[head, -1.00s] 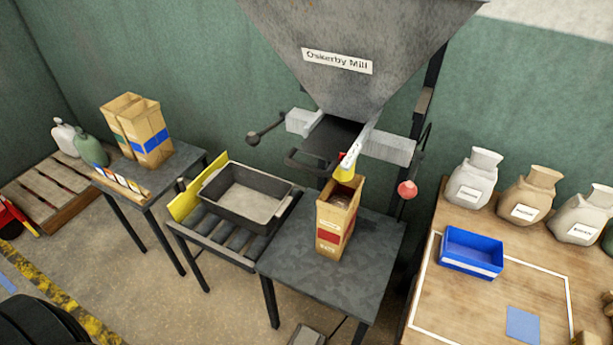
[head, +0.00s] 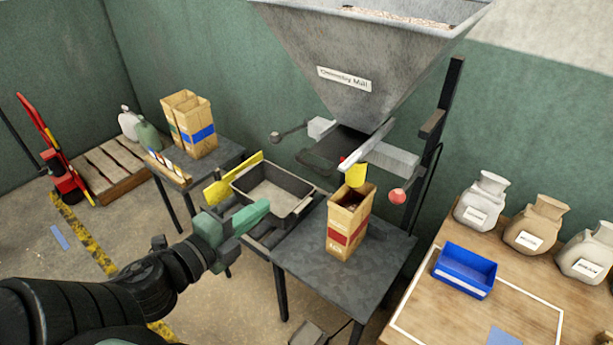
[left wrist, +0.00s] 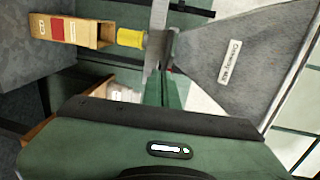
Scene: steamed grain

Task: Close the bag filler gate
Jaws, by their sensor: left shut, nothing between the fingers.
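The bag filler is a grey hopper (head: 365,55) with a label on its front. A brown paper bag (head: 349,222) with a red band stands upright and open under the spout. In the left wrist view the hopper (left wrist: 232,62), spout (left wrist: 130,38) and bag (left wrist: 72,30) appear sideways. My left gripper (head: 262,210) is shut and empty, in front of the black tray, lower left of the gate and apart from it. My right gripper is not in view.
A black tray (head: 293,208) sits on a roller stand beside the bag's grey table (head: 350,280). A red ball knob (head: 397,196) hangs at the right of the spout. A wooden table with sacks (head: 482,200) and a blue bin (head: 465,271) is at the right.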

